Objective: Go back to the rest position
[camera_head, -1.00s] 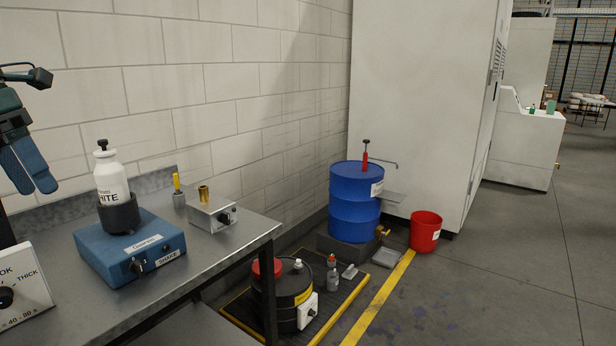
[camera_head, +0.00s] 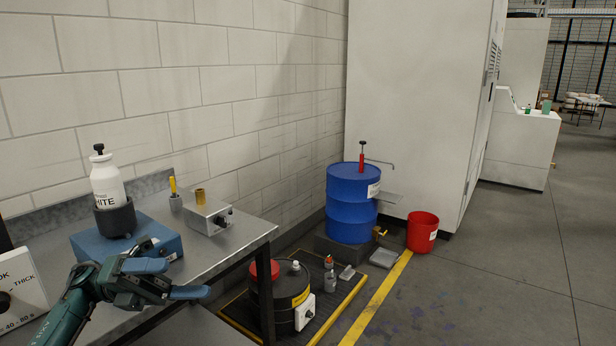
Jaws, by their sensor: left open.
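My left gripper (camera_head: 178,279) is green with blue fingers. It comes in from the lower left and is held in front of the blue shaker box (camera_head: 165,235), hiding the box's front right part. The fingers are apart and point to the right, with nothing between them. A white bottle (camera_head: 107,186) with a black cap stands upright in the dark cup on the blue box. My right gripper is not in view.
The steel bench (camera_head: 222,258) holds a small grey box (camera_head: 208,216) with a knob, and a yellow-handled tool (camera_head: 173,186) in a small holder. The floor at right is clear.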

